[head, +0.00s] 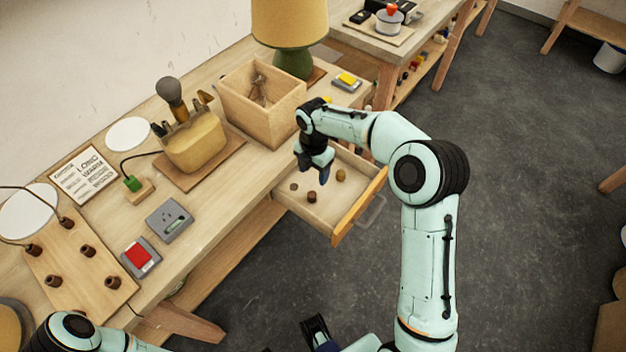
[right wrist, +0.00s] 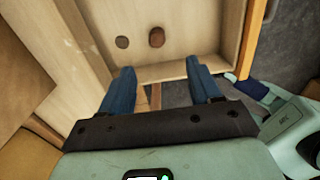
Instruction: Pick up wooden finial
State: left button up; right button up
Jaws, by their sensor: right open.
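Several small round pieces lie apart in the open drawer (head: 322,217). One is a light tan, wood-coloured knob (head: 340,175), one is dark brown (head: 311,197), and one is a duller brown disc (head: 294,186). I cannot tell for sure which is the wooden finial. In the right wrist view a reddish-brown piece (right wrist: 156,37) and a flat grey-brown disc (right wrist: 122,42) lie on the drawer floor beyond my fingertips. My right gripper (head: 321,172) hangs above the drawer, open and empty, its blue fingers apart (right wrist: 158,72).
A wooden box (head: 262,105) and a green lamp base (head: 294,62) stand behind the drawer. A tool holder (head: 194,142) is left of the box. The drawer front (head: 358,207) has an orange top edge and a handle. Open floor lies to the right.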

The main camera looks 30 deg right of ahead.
send_over(312, 194)
jog(key=f, duration=0.7)
jog(key=shift+d+b, duration=0.3)
jog(key=shift+b, duration=0.05)
jog(key=shift+a+f, duration=0.15)
jog(key=shift+f, duration=1.4)
jog(key=shift+a+f, duration=0.15)
jog(key=shift+f, duration=1.35)
jog(key=c, duration=1.1)
